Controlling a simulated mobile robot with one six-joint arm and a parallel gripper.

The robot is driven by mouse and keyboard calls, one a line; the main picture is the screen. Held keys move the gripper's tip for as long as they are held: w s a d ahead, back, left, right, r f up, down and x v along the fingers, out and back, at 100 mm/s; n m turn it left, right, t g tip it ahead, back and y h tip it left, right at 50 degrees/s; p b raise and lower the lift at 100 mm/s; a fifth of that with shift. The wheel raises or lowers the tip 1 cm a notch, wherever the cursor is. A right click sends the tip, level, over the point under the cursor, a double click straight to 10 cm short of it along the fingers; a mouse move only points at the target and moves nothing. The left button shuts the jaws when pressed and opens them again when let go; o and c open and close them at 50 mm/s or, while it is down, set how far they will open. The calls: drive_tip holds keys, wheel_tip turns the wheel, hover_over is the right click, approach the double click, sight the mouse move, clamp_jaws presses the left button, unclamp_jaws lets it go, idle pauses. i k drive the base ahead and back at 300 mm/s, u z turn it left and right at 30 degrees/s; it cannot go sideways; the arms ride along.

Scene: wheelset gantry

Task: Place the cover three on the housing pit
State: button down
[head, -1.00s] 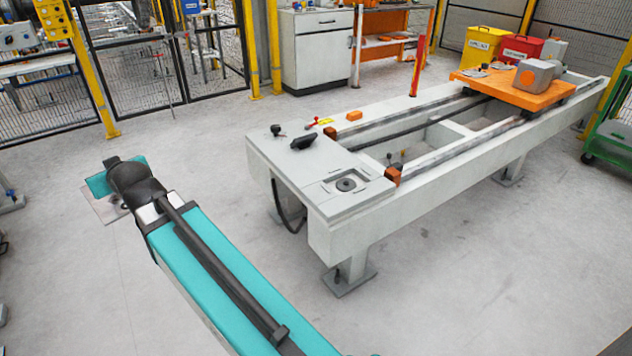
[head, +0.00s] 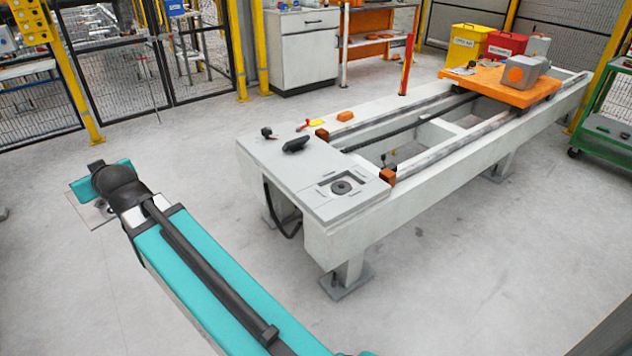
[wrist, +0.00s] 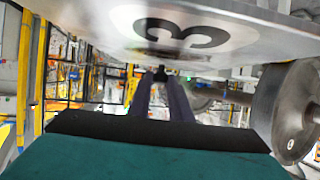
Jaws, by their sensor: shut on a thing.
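A pale grey cover with a black 3 on a white disc, cover three (wrist: 250,45), fills the top of the wrist view. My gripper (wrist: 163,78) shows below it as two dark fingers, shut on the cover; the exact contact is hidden. I cannot tell for sure which part is the housing pit. A square recess (head: 322,185) with a dark round disc in it is at the near end of the grey bench.
The long grey bench (head: 330,235) carries rails and an orange carriage (head: 495,84) with a grey block. A green cart (head: 605,125) stands at the right. A metal wheel (wrist: 297,110) on an axle is close at right in the wrist view. Floor around the bench is clear.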

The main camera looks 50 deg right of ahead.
sight(342, 183)
drive_tip(key=i, duration=0.85)
drive_tip(key=u, duration=0.05)
